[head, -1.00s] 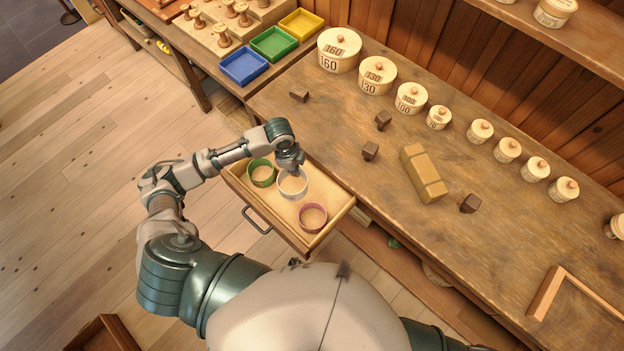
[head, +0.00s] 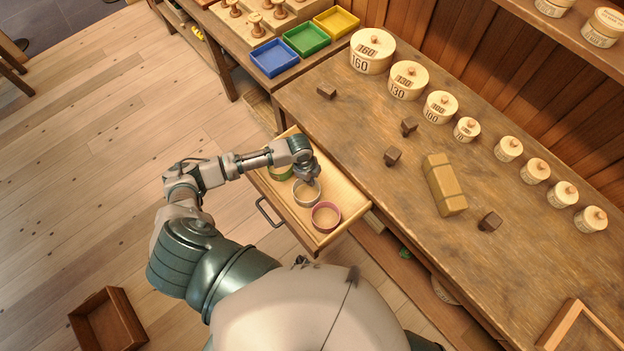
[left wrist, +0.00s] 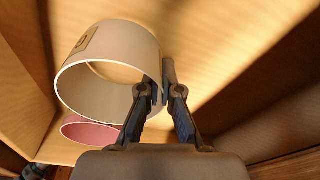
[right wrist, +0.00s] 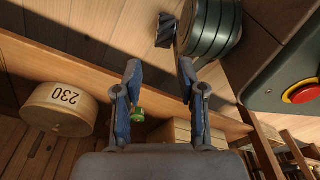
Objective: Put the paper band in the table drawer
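The white paper band (head: 306,193) is inside the open table drawer (head: 346,215), between a green band (head: 280,171) and a pink band (head: 326,216). My left gripper (head: 311,180) is over the drawer. In the left wrist view, the paper band (left wrist: 110,68) has its near wall between the two close fingers of my left gripper (left wrist: 160,82), one inside and one outside. I cannot tell whether the band touches the drawer floor. My right gripper (right wrist: 160,75) is open and empty in the right wrist view, below the table top.
On the table stand a row of lidded round boxes (head: 404,81), several dark small blocks (head: 392,157) and a tan block (head: 444,185). Blue, green and yellow trays (head: 273,59) are at the back. A wooden box (head: 108,320) lies on the floor.

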